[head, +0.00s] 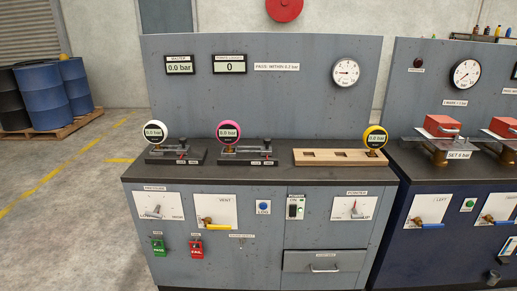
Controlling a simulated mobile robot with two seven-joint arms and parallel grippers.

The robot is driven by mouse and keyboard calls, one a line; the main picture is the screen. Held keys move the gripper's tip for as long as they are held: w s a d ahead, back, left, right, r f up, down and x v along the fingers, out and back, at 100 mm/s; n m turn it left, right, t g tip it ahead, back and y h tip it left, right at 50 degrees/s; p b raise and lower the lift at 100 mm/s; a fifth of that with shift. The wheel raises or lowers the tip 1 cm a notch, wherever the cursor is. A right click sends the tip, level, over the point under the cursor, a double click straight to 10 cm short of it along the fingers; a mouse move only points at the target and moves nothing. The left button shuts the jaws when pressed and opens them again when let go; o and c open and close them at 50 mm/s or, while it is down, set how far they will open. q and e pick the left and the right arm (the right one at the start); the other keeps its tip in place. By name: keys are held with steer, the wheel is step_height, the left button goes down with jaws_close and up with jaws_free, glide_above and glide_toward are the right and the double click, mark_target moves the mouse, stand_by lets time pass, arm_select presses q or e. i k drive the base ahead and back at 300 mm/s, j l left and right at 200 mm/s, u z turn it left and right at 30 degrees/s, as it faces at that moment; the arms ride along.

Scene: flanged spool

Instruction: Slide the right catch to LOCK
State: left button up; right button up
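Two dark clamp fixtures stand on the left half of the bench top. The left fixture (160,158) carries a white gauge (155,132) reading 0.0 bar. The right fixture (238,160) carries a pink-rimmed gauge (229,131), also reading 0.0 bar. The right catch (265,154) is a small red piece at the right part of the right fixture, above two small white labels (262,163). The labels are too small to read surely, and I cannot tell exactly which one the catch stands at. Neither of my grippers is in view.
A wooden rack (325,157) with a yellow gauge (375,137) lies right of the fixtures. A grey back panel (270,110) rises behind. The bench front (240,260) has valves, switches and a drawer (323,263). A second bench (420,170) stands at the right.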

mark_target(267, 150)
steer(key=i+j+z, duration=0.15)
steer(key=z, duration=0.2)
steer(key=i+j+z, duration=0.5)
steer(key=z, duration=0.2)
